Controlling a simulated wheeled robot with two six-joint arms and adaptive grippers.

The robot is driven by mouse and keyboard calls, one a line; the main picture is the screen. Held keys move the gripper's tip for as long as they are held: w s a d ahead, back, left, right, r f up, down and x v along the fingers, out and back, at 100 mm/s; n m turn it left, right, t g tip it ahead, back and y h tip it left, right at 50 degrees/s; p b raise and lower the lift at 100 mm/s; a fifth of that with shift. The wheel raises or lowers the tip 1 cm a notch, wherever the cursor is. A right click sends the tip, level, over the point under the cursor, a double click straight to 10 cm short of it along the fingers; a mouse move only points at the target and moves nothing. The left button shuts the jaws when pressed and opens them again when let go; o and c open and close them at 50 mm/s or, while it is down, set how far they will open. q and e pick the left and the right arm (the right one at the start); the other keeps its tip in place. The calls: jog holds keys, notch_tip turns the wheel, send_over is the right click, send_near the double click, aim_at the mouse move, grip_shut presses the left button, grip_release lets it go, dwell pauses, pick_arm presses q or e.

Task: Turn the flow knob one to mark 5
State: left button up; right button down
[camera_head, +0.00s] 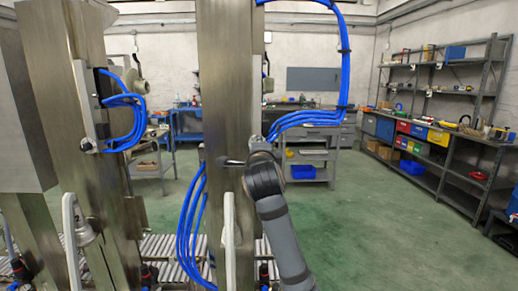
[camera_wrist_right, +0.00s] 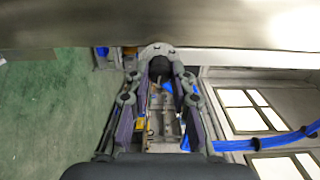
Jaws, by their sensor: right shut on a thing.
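A tall steel column (camera_head: 225,100) stands in the middle of the head view. My right arm rises from the bottom, and my right gripper (camera_head: 248,163) is at the column's right side at mid height. In the right wrist view, my right gripper (camera_wrist_right: 158,78) has its two fingers closed around a dark knob-like thing (camera_wrist_right: 159,66). A pale rounded plate (camera_wrist_right: 157,48) shows just behind it, against the steel face. It appears to be the flow knob, but no number or mark can be read. In the head view the knob is hidden. My left gripper is not in view.
Blue hoses (camera_head: 192,225) loop close to the column, and more hoses (camera_head: 305,119) run to its right. A second steel column (camera_head: 80,90) stands left. Rollers (camera_head: 165,247) run low behind the columns. The green floor (camera_head: 370,235) at the right is open, with shelving (camera_head: 440,150) beyond.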

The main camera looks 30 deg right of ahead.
jog(key=c, duration=1.1)
grip_release()
jog(key=shift+w, duration=0.1)
jog(key=shift+c, duration=0.2)
jog(key=v, duration=0.7)
jog(key=shift+s, duration=0.25)
jog(key=shift+a, duration=0.15)
